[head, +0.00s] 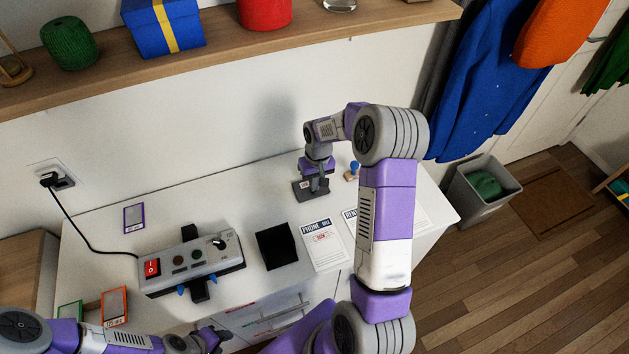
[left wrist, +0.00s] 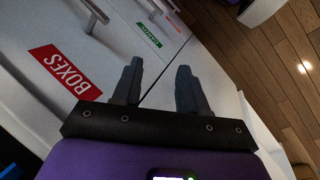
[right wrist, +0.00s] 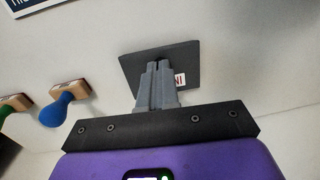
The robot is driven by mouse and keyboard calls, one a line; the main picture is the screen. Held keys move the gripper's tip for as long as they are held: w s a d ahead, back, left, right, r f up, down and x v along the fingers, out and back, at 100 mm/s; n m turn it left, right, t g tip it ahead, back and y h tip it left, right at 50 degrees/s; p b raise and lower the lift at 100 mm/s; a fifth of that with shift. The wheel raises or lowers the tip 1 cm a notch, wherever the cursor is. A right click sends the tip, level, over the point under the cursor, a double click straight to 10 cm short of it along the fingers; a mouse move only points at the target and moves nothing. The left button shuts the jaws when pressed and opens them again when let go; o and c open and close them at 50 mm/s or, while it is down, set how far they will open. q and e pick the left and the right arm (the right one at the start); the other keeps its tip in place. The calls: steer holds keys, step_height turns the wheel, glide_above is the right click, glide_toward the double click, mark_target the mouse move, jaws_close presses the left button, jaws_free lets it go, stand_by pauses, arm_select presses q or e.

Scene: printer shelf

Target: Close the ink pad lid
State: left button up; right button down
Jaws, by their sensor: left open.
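The dark grey ink pad (head: 311,191) lies on the white table toward the back, below my right gripper (head: 316,183). In the right wrist view its dark plate (right wrist: 185,55) carries a small white label with red letters, partly hidden by the fingers. My right gripper (right wrist: 158,66) has its fingers together over the plate, with nothing visible between them. Whether the lid is fully down, and whether the fingertips touch it, I cannot tell. My left gripper (left wrist: 158,80) is open and empty, low in front of the drawer fronts.
A grey switch box (head: 192,262) with a red switch stands at the left. A shelf (head: 230,42) runs above the table.

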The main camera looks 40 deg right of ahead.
steer(key=shift+s+r+p, duration=0.2)
steer(key=shift+r+p, duration=0.25)
steer(key=shift+r, duration=0.25)
step_height(320, 180, up, 4)
steer(key=p, duration=0.3)
steer(key=shift+s+f, duration=0.1)
steer(key=shift+f, duration=0.1)
step_height(320, 180, up, 9)
steer(key=shift+s+d+r+p, duration=0.15)
steer(key=shift+d+p, duration=0.15)
steer(key=shift+d, duration=0.1)
